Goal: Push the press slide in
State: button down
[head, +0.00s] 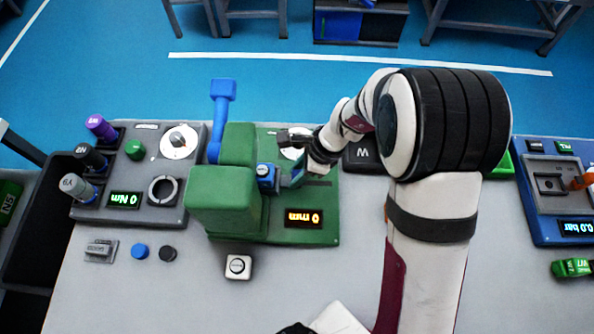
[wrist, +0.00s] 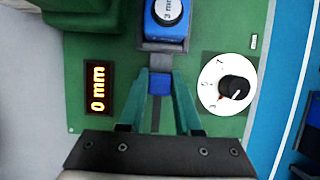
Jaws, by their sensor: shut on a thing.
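The green press (head: 228,213) stands on a green base plate, with a blue lever (head: 215,125) raised behind it. My gripper (head: 290,178) is beside the slide. In the wrist view, its green fingers (wrist: 160,76) lie on both sides of the handle, shut on it.
An orange display (head: 304,218) on the base plate reads 0 mm. A white dial with a black knob (wrist: 236,88) sits on the plate's other side. A white button box (head: 238,267) stands in front. A grey torque panel (head: 135,205) is left; a blue pressure panel (head: 550,215) is right.

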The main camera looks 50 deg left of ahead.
aim_at(277, 179)
dwell(0.9)
jog(key=shift+s+a, duration=1.25)
jog(key=c, duration=0.6)
grip_release()
jog(key=shift+r, duration=0.1)
jog(key=v, duration=1.5)
jog(key=shift+d+r, duration=0.15)
jog(key=shift+r, duration=0.15)
jog(key=shift+w, duration=0.1)
